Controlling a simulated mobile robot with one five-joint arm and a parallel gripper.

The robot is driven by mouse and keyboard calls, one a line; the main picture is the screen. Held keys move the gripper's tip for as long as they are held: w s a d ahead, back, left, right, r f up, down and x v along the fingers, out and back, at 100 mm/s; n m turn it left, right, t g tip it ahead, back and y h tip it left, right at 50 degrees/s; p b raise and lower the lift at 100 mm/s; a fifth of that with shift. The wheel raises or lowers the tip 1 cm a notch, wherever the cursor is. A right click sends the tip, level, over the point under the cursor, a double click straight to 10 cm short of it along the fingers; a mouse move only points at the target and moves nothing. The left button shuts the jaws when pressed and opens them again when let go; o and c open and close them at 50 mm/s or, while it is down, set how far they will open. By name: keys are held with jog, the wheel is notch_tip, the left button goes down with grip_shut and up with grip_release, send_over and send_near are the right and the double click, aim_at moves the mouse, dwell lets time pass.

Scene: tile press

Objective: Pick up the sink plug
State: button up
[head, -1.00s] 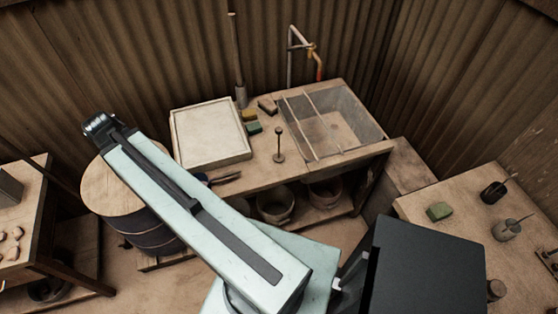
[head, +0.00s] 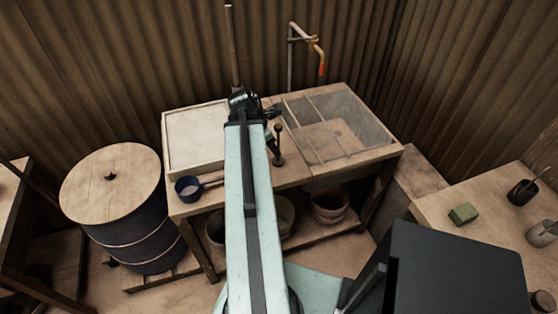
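What looks like the sink plug, a dark upright stem with a knob on top and a round disc at its foot (head: 278,158), stands on the wooden bench just left of the sink. My gripper (head: 243,98) is at the far end of my pale green arm, over the bench, to the left of the plug and beyond it in the picture. The arm hides the bench area just left of the plug.
The sink (head: 335,135) with slats across it lies right of the plug, under a tap (head: 318,60). A pale tray (head: 190,140) and a blue ladle (head: 188,188) are on the bench's left. A lidded barrel (head: 125,220) stands left. A green sponge (head: 463,213) lies on the right table.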

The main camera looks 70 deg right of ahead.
aim_at(278, 160)
jog(key=b+x, duration=0.4)
jog(key=x, duration=0.1)
jog(key=shift+w+d+f+b, duration=0.15)
jog(key=shift+d+f+b, duration=0.05)
jog(key=shift+d+b, duration=0.15)
jog(key=shift+r, duration=0.2)
grip_shut()
dwell(0.8)
